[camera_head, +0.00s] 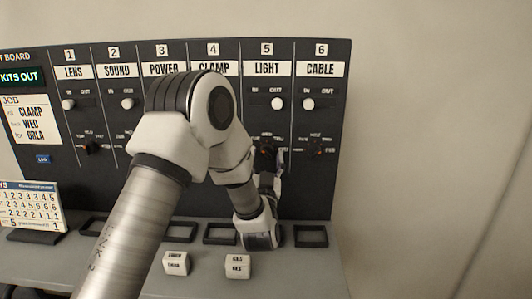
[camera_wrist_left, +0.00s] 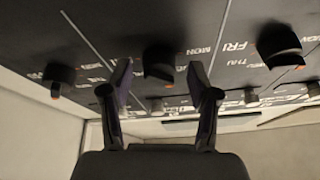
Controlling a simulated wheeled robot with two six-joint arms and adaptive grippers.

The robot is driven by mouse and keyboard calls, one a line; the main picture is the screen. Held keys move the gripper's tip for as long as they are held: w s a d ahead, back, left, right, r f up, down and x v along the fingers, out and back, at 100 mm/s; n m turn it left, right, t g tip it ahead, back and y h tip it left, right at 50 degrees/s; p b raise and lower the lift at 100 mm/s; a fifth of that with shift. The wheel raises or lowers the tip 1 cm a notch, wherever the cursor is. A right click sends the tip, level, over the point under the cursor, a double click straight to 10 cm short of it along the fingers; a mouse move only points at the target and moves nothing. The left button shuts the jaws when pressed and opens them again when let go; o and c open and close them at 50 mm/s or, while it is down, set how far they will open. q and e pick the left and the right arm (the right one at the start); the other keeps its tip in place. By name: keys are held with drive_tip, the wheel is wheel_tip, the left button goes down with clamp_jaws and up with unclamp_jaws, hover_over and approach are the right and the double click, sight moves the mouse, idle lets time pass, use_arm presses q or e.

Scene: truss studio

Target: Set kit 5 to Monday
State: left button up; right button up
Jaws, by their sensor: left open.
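The kit 5 panel column is labelled LIGHT (camera_head: 267,69), with a white slide switch (camera_head: 277,104) at the right, OUT side. Its dark day dial (camera_head: 265,157) is partly covered by my left gripper (camera_head: 279,165) in the head view. In the left wrist view the picture is upside down, and the dark knob (camera_wrist_left: 160,62) of this dial shows between the two open fingers of my left gripper (camera_wrist_left: 158,80). An orange mark shows on its edge. The fingers look empty, and I cannot tell whether they touch it. The day it points to is unclear. My right gripper is out of view.
The kit 6 CABLE dial (camera_head: 315,148) is close on the right; its knob (camera_wrist_left: 58,74) shows in the wrist view. The kit 4 knob (camera_wrist_left: 280,46) is on the other side. Two white blocks (camera_head: 176,262) (camera_head: 237,266) and a calendar (camera_head: 32,207) stand on the shelf.

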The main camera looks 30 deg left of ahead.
use_arm(q)
drive_tip(key=shift+w+f, duration=0.15)
drive_tip(key=shift+w, duration=0.1)
drive_tip(key=c, duration=1.2)
drive_tip(key=shift+o, duration=0.2)
drive_tip(key=shift+b, duration=0.3)
drive_tip(key=shift+n+g+y+b, duration=0.3)
drive_tip(key=shift+n+y+b, duration=0.2)
drive_tip(key=shift+n+b, duration=0.3)
drive_tip(key=shift+w+d+r+n+g+y+b, duration=0.1)
drive_tip(key=shift+n+g+y+b, duration=0.55)
drive_tip(key=shift+n+b, duration=1)
drive_tip(key=shift+s+d+r+n+g+y+b, duration=0.1)
drive_tip(key=shift+n+g+y+b, duration=0.65)
drive_tip(key=shift+n, duration=1.35)
drive_tip(key=shift+w+d+n+g+y+b, duration=0.1)
drive_tip(key=shift+n+g+y+b, duration=0.2)
drive_tip(key=shift+n+g+b, duration=1)
drive_tip(key=shift+n+t+b, duration=0.5)
drive_tip(key=shift+n, duration=0.15)
